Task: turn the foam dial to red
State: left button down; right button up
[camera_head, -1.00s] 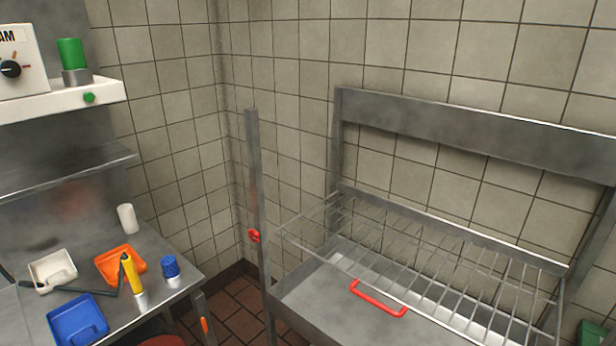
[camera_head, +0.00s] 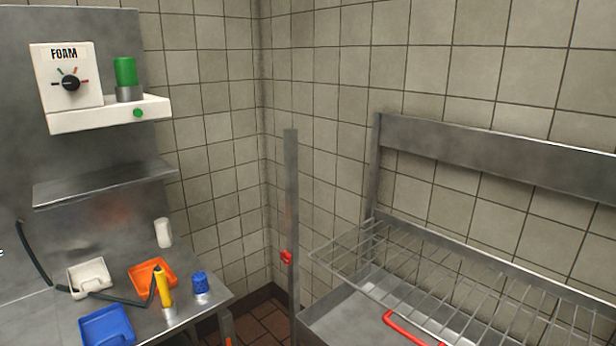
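The foam dial (camera_head: 71,83) is a round black knob on a white box (camera_head: 44,62) labelled FOAM, at the upper left. Small coloured marks fan around the knob, reddish ones among them. They are too small for me to tell which one the knob points at. The box stands on a white ledge (camera_head: 75,121) on the steel wall. Neither of my grippers is in view, and nothing touches the dial.
A green cylinder (camera_head: 125,71) in a grey cup stands right of the box. A green button (camera_head: 138,113) is on the ledge front. Below are a steel shelf (camera_head: 105,183) and a counter with white, orange (camera_head: 145,281) and blue trays. A wire rack (camera_head: 450,275) stands right.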

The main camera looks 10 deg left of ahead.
aim_at(71, 83)
jog(key=u, duration=1.75)
